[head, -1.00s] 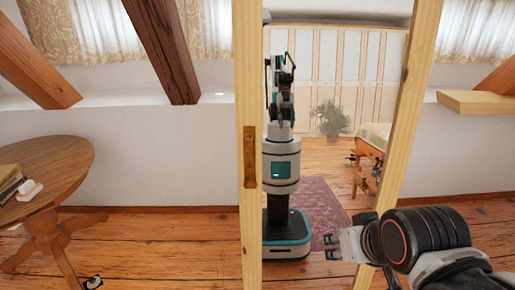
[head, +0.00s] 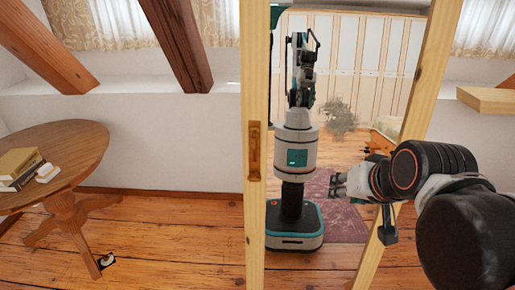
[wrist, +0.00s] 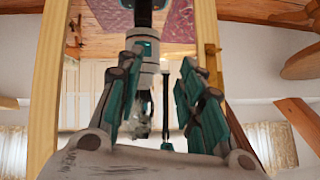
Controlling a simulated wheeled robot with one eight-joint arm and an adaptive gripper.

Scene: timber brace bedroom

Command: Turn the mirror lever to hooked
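The mirror (head: 345,60) stands upright in a pale wooden frame. A small brass lever (head: 254,150) on a narrow plate is set in its left post in the head view. In the wrist view, which looks upside down, a brass piece (wrist: 211,50) shows on the right post. My gripper (head: 335,184) is in front of the glass, to the right of the lever and a little lower, apart from it. In the wrist view my gripper (wrist: 166,62) has its fingers spread with nothing between them. I cannot tell the lever's exact angle.
A round wooden table (head: 80,150) with books (head: 20,166) stands at the left. A small object (head: 106,260) lies on the floor by its foot. Timber braces (head: 180,45) slope along the wall. Plank floor (head: 180,235) left of the mirror is clear.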

